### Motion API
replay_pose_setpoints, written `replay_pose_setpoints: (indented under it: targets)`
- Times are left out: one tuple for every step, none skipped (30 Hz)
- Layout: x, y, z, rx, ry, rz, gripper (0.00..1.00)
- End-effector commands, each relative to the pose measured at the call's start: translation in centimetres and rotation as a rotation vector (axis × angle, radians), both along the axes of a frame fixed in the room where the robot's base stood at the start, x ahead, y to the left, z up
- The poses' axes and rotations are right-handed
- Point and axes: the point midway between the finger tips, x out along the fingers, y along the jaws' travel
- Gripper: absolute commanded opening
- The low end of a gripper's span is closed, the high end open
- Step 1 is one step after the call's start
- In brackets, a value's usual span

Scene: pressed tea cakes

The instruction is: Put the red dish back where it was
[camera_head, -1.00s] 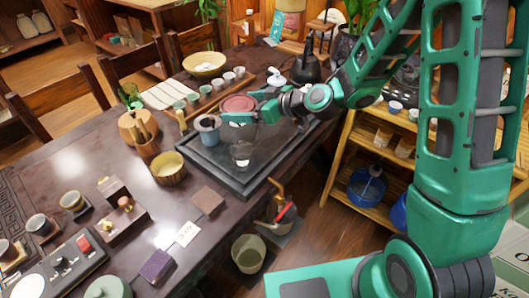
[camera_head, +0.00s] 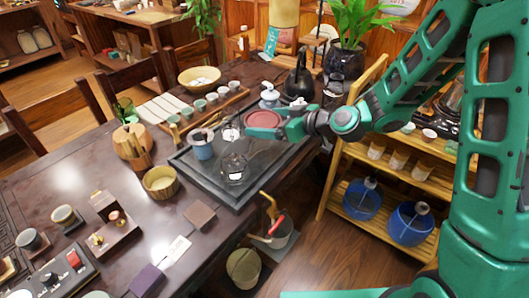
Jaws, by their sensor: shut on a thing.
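The red dish (camera_head: 264,119) is a flat, round, dull-red plate over the back right part of the dark tea tray (camera_head: 214,192). My gripper (camera_head: 256,130) reaches in from the right and is shut on the dish's near edge. The dish looks about level. I cannot tell whether it touches the tray or hangs just above it. The gripper covers part of its near rim.
A grey cup (camera_head: 202,149) and a clear glass pitcher (camera_head: 234,166) stand on the tray, left of the dish. A black kettle (camera_head: 299,86) and a white-lidded pot (camera_head: 269,97) stand behind. A row of small cups (camera_head: 212,98) lies to the back left.

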Motion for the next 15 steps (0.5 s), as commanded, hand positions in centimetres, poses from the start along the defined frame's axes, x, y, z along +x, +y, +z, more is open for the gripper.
replay_pose_setpoints:
  targets:
    - [0.0,0.1,0.1,0.002,-0.001,0.001,0.56]
    - [0.0,0.1,0.1,0.002,-0.001,0.001,0.56]
    - [0.0,0.1,0.0,0.002,-0.001,0.001,0.56]
    - [0.0,0.1,0.0,0.001,0.000,0.001,0.56]
    - [0.0,0.1,-0.2,0.001,0.000,0.001,0.56]
    - [0.0,0.1,-0.5,0.002,0.001,0.001,0.56]
    - [0.0,0.1,-0.9,0.002,0.003,0.002,0.56]
    - [-0.1,0.1,-1.3,0.002,0.004,0.001,0.56]
    - [-0.1,0.1,-1.9,0.001,0.005,0.001,0.56]
    - [-0.1,0.1,-2.4,0.002,0.005,0.000,0.56]
    - [-0.1,0.1,-2.9,0.002,0.005,0.000,0.56]
    - [-0.1,0.1,-3.5,0.002,0.006,0.001,0.56]
    - [-0.1,0.1,-3.8,0.001,0.005,0.001,0.56]
    - [0.0,0.1,-4.2,0.001,0.005,0.000,0.56]
    - [0.0,0.1,-4.7,0.001,0.003,0.001,0.56]
